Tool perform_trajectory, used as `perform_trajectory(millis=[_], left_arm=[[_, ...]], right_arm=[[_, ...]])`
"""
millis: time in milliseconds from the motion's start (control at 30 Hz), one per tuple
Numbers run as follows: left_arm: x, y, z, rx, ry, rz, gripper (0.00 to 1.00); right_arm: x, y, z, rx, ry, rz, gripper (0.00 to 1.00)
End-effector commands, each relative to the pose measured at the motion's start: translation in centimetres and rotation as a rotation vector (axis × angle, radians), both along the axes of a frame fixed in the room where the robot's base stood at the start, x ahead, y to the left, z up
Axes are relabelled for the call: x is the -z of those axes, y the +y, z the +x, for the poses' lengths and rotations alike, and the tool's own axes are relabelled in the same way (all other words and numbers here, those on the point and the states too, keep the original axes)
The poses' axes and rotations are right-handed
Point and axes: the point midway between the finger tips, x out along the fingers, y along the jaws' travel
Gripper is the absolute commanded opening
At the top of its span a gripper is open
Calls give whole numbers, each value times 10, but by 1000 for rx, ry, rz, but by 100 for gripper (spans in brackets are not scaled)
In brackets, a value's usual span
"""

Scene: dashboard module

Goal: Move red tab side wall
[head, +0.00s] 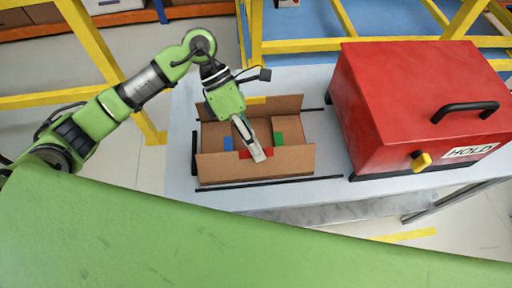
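An open cardboard box (222,170) sits on the pale grey table. Its near side wall bears a red tab (262,153), partly hidden behind my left gripper. A blue tab (228,144) shows at the box's left side, a green tab (278,138) at its right and a yellow tab (256,100) at its far side. My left gripper (259,156) points down over the box, with its fingertips at the red tab on the near wall. Its fingers look close together, but I cannot tell whether they grip the wall. My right gripper is not in view.
A large red machine (395,100) with a black handle, a yellow knob and a HOLD label stands right of the box. Black strips border the box on the table (181,180). Yellow rails (350,46) run behind.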

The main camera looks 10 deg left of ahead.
Motion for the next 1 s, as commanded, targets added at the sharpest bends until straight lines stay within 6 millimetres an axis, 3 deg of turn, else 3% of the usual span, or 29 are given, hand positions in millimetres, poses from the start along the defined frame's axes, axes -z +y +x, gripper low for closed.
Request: perform_trajectory(millis=[100, 200, 567, 733, 1000], left_arm=[[0, 0, -1, 1, 1, 0, 0], [0, 0, -1, 1, 1, 0, 20], [-2, 1, 1, 0, -1, 1, 20], [-17, 13, 10, -2, -3, 4, 20], [-61, 43, 33, -4, -3, 2, 20]], right_arm=[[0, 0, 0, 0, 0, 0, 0], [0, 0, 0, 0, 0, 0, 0], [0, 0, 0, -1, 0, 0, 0], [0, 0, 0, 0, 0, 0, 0], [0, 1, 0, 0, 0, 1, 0]])
